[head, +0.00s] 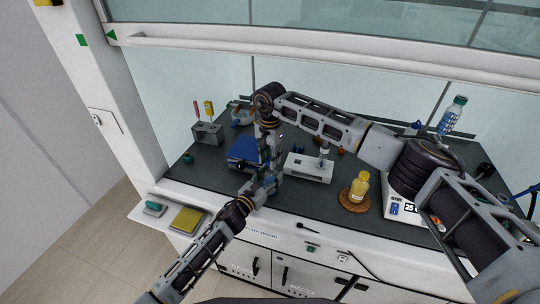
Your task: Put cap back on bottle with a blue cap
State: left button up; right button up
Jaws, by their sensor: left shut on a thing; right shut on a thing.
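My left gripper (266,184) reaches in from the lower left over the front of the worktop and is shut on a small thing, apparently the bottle. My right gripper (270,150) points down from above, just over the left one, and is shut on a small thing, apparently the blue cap. The two grippers are very close together. Their fingers hide most of what they hold, so I cannot tell whether cap and bottle touch.
A blue box (243,151) lies just left of the grippers. A white block with a vial (310,170) stands to the right. Further right are a yellow flask (359,187) on a cork ring, a balance (396,207) and a teal-capped bottle (451,115). A tool rack (207,133) stands left.

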aim_at(270, 178)
jog(key=shift+f, duration=0.15)
dwell(0.4)
jog(key=shift+f, duration=0.75)
jog(key=shift+f, duration=0.55)
dwell(0.8)
